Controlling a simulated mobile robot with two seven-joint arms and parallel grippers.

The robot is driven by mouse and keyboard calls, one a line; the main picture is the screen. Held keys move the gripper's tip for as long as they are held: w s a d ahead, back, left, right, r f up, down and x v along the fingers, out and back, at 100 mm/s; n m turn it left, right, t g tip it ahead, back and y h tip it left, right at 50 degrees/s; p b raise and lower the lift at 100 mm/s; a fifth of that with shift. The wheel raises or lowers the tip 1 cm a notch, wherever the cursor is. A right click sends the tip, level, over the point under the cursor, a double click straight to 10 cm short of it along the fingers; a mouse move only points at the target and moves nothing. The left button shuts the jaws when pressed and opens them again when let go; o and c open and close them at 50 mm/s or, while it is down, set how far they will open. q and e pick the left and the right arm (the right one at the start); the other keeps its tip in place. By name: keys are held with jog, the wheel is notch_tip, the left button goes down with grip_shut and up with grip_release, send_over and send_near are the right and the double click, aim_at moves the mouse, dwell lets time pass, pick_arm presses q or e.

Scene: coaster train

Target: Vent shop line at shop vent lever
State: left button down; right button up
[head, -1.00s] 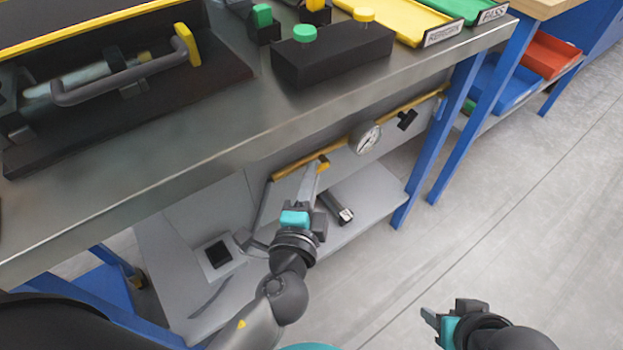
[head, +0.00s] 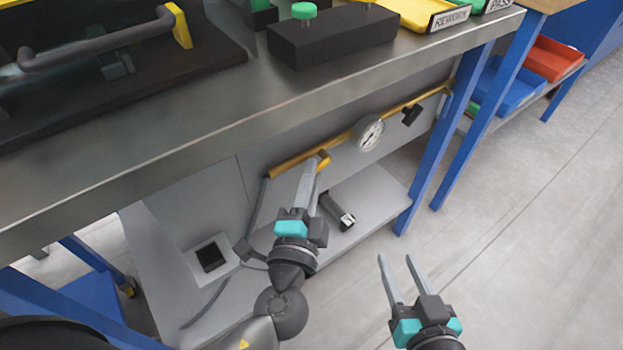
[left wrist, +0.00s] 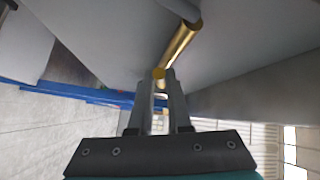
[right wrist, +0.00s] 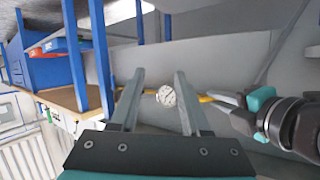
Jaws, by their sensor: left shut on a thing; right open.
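A yellow air line (head: 290,164) runs along the grey panel under the bench, with a round dial gauge (head: 369,133) on it. A short yellow-brass lever (head: 324,159) juts out near its left part; I take it for the shop vent lever. My left gripper (head: 315,164) is shut on this lever. In the left wrist view the brass lever (left wrist: 178,50) reaches down to the fingertips (left wrist: 160,76). My right gripper (head: 400,258) is open and empty, in front of the shelf to the right. The gauge also shows in the right wrist view (right wrist: 166,95), beyond the open fingers (right wrist: 158,72).
A black valve handle (head: 411,115) sits right of the gauge. The steel bench edge (head: 250,140) overhangs the line. A lower shelf (head: 375,205) carries a dark metal tool (head: 338,211). Blue legs (head: 440,150) stand at the right. The floor at right is clear.

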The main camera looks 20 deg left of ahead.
pick_arm(q)
jog(key=shift+w+d+f+n+t+y+b, duration=0.3)
jog(key=shift+w+f+n+t+y, duration=0.3)
jog(key=shift+n+y, duration=1.9)
jog(key=shift+w+d+f+n+t+y+b, duration=0.35)
jog(key=shift+n+t+y, duration=0.4)
jog(key=shift+n+y, duration=1.75)
jog(key=shift+w+d+f+n+t+y+b, duration=0.15)
jog(key=shift+w+d+f+n+t+y, duration=0.75)
jog(key=shift+n, duration=2.8)
pick_arm(e)
jog(key=shift+s+a+r+m+t+y, duration=0.25)
jog(key=shift+a+r+t, duration=0.25)
jog(key=shift+t, duration=0.3)
jog(key=shift+s+a+r+m+t+y, duration=0.15)
jog(key=shift+s+a+r+t+y, duration=0.3)
jog(key=shift+t, duration=0.35)
pick_arm(q)
jog(key=shift+s+a+r+n+g+y, duration=0.25)
jog(key=shift+s+a+n+g+y, duration=0.15)
jog(key=shift+a+g+y, duration=0.25)
pick_arm(e)
jog(key=shift+w+d, duration=0.1)
jog(key=shift+w, duration=0.05)
pick_arm(q)
jog(key=shift+d, duration=0.1)
jog(key=c, duration=0.9)
grip_release()
jog(key=shift+o, duration=0.2)
jog(key=shift+f, duration=0.1)
